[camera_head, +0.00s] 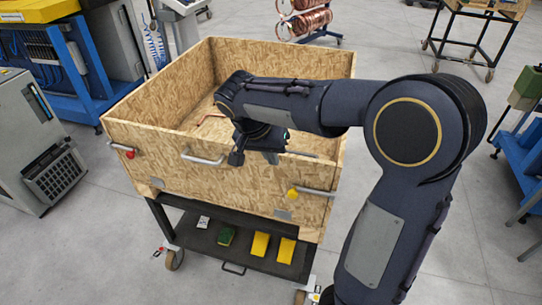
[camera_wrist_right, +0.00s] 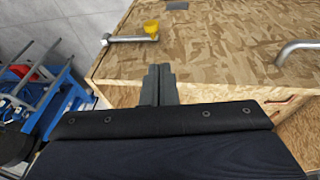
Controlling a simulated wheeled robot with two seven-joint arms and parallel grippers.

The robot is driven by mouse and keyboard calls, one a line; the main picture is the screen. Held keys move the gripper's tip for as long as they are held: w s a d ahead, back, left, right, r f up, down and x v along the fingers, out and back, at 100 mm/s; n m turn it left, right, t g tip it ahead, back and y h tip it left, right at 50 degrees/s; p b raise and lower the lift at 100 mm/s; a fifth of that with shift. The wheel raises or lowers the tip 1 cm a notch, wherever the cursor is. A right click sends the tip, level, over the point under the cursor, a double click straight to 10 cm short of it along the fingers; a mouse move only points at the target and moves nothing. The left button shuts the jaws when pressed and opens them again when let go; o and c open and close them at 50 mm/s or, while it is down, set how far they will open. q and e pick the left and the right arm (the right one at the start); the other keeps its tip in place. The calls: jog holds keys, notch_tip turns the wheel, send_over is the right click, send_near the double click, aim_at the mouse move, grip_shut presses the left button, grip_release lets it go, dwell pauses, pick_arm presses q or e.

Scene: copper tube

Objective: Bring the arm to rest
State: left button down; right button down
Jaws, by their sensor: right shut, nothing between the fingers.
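My right arm reaches in from the right in the head view. Its gripper (camera_head: 237,158) hangs in front of the near wall of the wooden crate (camera_head: 235,185), near the top edge. In the right wrist view the two dark fingers (camera_wrist_right: 159,70) lie side by side, shut and empty, with the chipboard wall beyond them. A thin reddish piece (camera_head: 207,118), perhaps copper tube, shows inside the crate; my arm hides part of the interior. My left gripper is not in view.
The crate stands on a dark wheeled cart (camera_head: 210,240) with yellow blocks (camera_head: 259,245) on its lower shelf. Metal handles (camera_head: 203,158) and a yellow knob (camera_head: 293,193) stick out from the near wall. A blue workbench (camera_head: 517,150) stands at the right.

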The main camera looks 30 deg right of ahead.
dwell(0.5)
jog(key=s+a+f+n+t+y, duration=0.1)
jog(key=s+a+n+y, duration=0.3)
jog(key=s, duration=0.5)
jog(key=s+a+f+n+t+y, duration=0.1)
jog(key=s+a+n+t+y, duration=0.3)
jog(key=s, duration=0.6)
jog(key=shift+a+f, duration=0.2)
jog(key=shift+a, duration=0.3)
